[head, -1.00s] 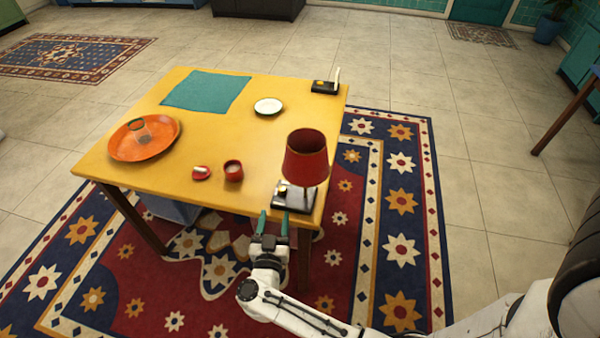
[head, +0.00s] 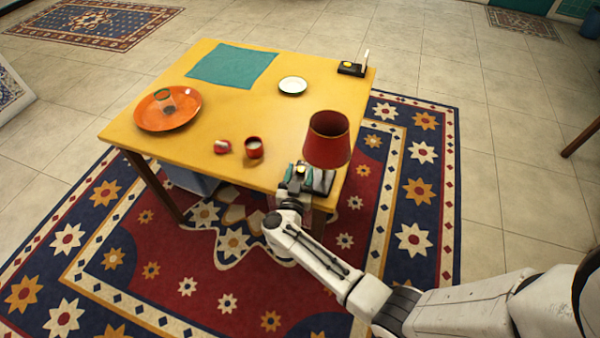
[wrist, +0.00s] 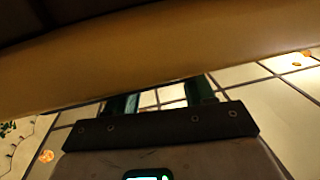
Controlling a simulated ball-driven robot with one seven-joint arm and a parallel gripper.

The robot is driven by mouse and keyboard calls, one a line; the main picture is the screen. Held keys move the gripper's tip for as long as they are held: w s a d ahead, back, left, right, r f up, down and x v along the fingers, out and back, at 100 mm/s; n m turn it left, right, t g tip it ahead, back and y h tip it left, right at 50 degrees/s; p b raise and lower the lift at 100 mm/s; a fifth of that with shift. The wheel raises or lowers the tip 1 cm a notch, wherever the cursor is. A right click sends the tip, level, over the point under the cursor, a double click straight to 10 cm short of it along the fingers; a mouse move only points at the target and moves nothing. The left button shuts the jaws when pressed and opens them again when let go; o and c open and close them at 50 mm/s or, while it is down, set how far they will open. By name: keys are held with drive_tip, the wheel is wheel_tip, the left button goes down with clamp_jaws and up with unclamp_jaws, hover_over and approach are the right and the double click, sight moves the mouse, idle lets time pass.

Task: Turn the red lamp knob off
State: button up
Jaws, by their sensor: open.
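The red lamp (head: 328,142) stands at the near right corner of the yellow table, its shade above a dark base. A small yellowish knob (head: 300,168) shows at the base's left side, just beyond my gripper. My gripper (head: 315,180) is open at the table's near edge, its green fingers over or against the lamp base; contact cannot be told. In the wrist view the two green fingers (wrist: 161,100) are apart, with nothing visible between them but floor. A broad tan band crosses above them and hides the fingertips; the knob does not show there.
The yellow table (head: 225,120) also holds a red cup (head: 254,147), a small red item (head: 222,146), an orange plate (head: 150,118) with a glass, a white plate (head: 293,86), a teal cloth (head: 232,65) and a black box (head: 352,68) with a white upright piece.

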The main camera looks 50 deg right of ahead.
clamp_jaws()
idle(0.5)
drive_tip(key=shift+w, duration=0.1)
drive_tip(key=m+g+b, duration=0.1)
drive_tip(key=m+g+h+b, duration=0.1)
drive_tip(key=g, duration=0.1)
drive_tip(key=m+g+b, duration=0.1)
drive_tip(key=shift+w+a+f+g+h, duration=0.2)
drive_tip(key=shift+w+g+h, duration=0.1)
drive_tip(key=shift+h, duration=0.1)
drive_tip(key=shift+r+m+g+b, duration=0.1)
drive_tip(key=shift+m+g+b, duration=1.3)
drive_tip(key=shift+g, duration=0.8)
drive_tip(key=shift+d, duration=0.1)
unclamp_jaws()
drive_tip(key=shift+r, duration=0.1)
